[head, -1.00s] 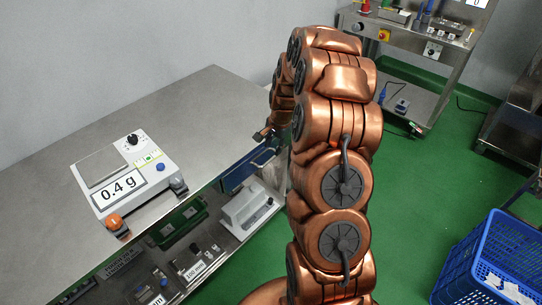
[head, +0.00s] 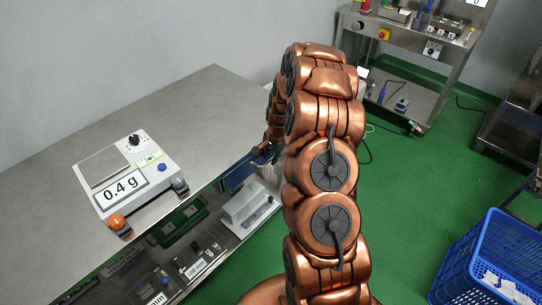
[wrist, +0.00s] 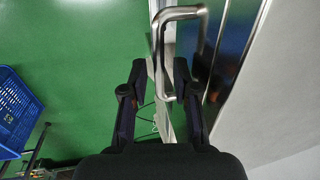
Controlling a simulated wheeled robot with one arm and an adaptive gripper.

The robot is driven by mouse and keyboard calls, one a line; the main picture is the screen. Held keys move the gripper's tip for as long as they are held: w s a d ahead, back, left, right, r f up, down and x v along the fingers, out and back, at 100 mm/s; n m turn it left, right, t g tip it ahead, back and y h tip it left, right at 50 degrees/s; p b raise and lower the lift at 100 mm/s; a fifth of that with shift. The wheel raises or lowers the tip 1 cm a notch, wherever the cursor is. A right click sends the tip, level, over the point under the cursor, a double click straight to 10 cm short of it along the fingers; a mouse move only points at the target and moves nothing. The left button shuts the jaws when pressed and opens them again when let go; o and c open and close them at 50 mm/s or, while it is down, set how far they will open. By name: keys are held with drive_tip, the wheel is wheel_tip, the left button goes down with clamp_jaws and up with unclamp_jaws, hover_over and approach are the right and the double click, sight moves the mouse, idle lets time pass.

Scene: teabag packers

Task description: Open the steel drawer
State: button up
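The steel drawer (head: 236,177) is under the right end of the steel table, its dark bluish front partly hidden by my arm. In the wrist view, its shiny front (wrist: 230,45) is at the upper right, with a bent steel bar handle (wrist: 180,13) standing out from it. My gripper (wrist: 161,66) is open, with its two black fingers apart. Part of the handle shows between the fingertips; I cannot tell whether either finger touches it. In the head view my gripper is mostly hidden behind my arm.
A scale reading 0.4 g (head: 128,180) stands on the steel table (head: 200,105). A lower shelf holds several devices, including a white one (head: 248,207). A blue crate (head: 490,260) stands at the right. Green floor (head: 410,200) is clear between.

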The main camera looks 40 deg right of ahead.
clamp_jaws()
drive_tip(key=shift+s, duration=0.15)
idle(0.4)
